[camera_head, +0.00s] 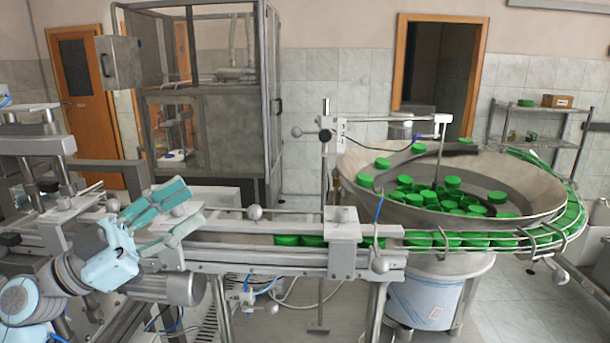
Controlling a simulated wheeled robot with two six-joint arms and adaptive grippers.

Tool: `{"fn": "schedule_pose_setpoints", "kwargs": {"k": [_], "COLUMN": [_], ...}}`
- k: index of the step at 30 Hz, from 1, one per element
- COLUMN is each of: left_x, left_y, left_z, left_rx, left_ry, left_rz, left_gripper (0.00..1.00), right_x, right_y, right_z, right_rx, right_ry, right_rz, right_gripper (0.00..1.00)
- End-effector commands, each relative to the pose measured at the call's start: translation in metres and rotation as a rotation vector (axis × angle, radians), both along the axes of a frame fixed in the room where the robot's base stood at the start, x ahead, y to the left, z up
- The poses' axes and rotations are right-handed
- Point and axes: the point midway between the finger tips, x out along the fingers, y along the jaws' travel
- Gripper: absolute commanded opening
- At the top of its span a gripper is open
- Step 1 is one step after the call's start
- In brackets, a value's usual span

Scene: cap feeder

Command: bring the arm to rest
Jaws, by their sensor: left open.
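My left gripper (178,218) is at the left of the head view, its teal fingers apart and nothing seen between them. It is in front of the left part of the conveyor rail (255,258); I cannot tell whether it touches it. My left arm (40,295) comes in from the lower left. Green caps (287,240) sit in the rail to the right of the gripper. My right gripper is not in view.
A round metal feeder bowl (365,208) with many green caps stands at the right, with a curved guide track (572,215). A glazed cabinet (208,120) stands behind. A shelf (545,140) is at the back right. Open floor (310,320) shows below the rail.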

Motion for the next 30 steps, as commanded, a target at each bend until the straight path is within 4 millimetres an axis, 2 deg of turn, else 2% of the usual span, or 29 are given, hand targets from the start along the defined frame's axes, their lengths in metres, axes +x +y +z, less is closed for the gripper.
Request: {"fn": "schedule_pose_setpoints", "kwargs": {"k": [4,5,7,8,11,12,13,15,17,18,21,24,27,30], "left_x": [0.006,0.009,0.017,0.020,0.022,0.017,0.009,-0.017,-0.045,-0.066,-0.116,-0.166,-0.215,-0.263], "left_y": [0.020,0.029,0.053,0.066,0.105,0.117,0.124,0.131,0.129,0.126,0.113,0.097,0.080,0.063], "left_z": [-0.008,-0.014,-0.038,-0.054,-0.131,-0.171,-0.202,-0.274,-0.324,-0.352,-0.405,-0.441,-0.465,-0.480], "left_rx": [-0.244,-0.295,-0.398,-0.434,-0.462,-0.432,-0.396,-0.272,-0.151,-0.067,0.127,0.302,0.463,0.614], "left_ry": [-0.058,-0.053,-0.008,0.031,0.237,0.352,0.446,0.673,0.847,0.950,1.173,1.350,1.500,1.628], "left_rz": [0.185,0.248,0.428,0.521,0.838,0.956,1.037,1.178,1.243,1.265,1.266,1.218,1.136,1.026], "left_gripper": [0.46,0.46,0.46,0.46,0.46,0.46,0.46,0.46,0.46,0.46,0.46,0.46,0.46,0.46], "right_x": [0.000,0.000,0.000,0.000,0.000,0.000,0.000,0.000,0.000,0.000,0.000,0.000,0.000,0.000], "right_y": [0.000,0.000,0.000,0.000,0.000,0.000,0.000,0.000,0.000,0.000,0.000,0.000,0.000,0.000], "right_z": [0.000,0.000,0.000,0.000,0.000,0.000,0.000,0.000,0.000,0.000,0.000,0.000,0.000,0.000], "right_rx": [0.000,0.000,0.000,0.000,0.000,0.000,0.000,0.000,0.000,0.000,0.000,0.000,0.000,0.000], "right_ry": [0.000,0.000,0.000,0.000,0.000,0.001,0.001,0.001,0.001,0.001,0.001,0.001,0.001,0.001], "right_rz": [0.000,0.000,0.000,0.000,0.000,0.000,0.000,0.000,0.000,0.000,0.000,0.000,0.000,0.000], "right_gripper": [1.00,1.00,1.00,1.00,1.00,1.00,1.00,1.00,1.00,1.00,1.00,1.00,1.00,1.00]}}
